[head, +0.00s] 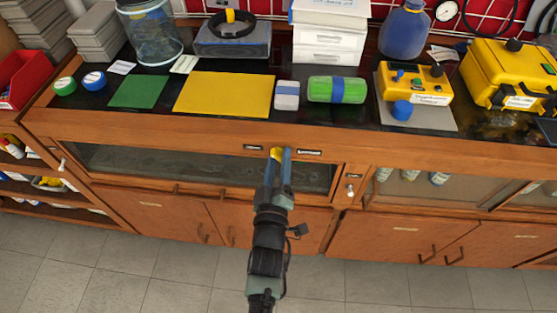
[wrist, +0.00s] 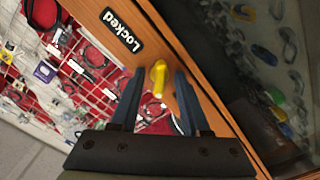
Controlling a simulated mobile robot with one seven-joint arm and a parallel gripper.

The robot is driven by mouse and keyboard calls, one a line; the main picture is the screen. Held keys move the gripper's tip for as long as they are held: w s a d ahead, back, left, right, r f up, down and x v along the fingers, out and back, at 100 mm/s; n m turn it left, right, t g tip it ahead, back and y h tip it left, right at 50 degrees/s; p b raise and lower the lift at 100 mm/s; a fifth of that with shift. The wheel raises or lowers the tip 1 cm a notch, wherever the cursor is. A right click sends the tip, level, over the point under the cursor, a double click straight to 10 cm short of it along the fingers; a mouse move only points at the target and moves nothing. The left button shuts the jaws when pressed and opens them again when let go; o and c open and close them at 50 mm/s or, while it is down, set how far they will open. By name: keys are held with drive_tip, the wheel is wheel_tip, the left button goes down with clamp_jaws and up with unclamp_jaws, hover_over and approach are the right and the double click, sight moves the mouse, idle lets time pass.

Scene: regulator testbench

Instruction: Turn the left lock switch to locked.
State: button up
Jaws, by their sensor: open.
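The left lock switch is a small yellow knob (wrist: 158,80) on the wooden front rail. In the wrist view it sits between the two dark fingers of my gripper (wrist: 160,73), its narrow grip running roughly along the fingers' direction. The fingers are apart, with a gap on each side of the knob; contact is not clear. A black label reading "Locked" (wrist: 121,30) is beside the switch. In the head view my gripper (head: 278,154) reaches the rail, with yellow showing between its fingertips. Small labels flank it, one left (head: 253,147) and one right (head: 310,152).
The dark countertop above the rail holds a yellow mat (head: 225,94), a green roll with a blue band (head: 337,90) and a yellow device (head: 418,84). A glass-fronted compartment (head: 150,165) lies below the rail. A small metal knob (head: 350,188) sits to the right.

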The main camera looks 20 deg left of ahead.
clamp_jaws()
drive_tip(key=shift+m, duration=0.3)
drive_tip(key=m+b, duration=0.1)
drive_tip(key=m, duration=0.2)
drive_tip(key=shift+f+m, duration=0.1)
drive_tip(key=shift+m, duration=0.2)
drive_tip(key=m+b, duration=0.1)
drive_tip(key=m, duration=0.3)
drive_tip(key=shift+a+m, duration=0.1)
drive_tip(key=shift+m, duration=0.2)
drive_tip(key=m, duration=0.4)
drive_tip(key=shift+b, duration=0.35)
drive_tip(key=m, duration=0.5)
drive_tip(key=shift+b, duration=0.3)
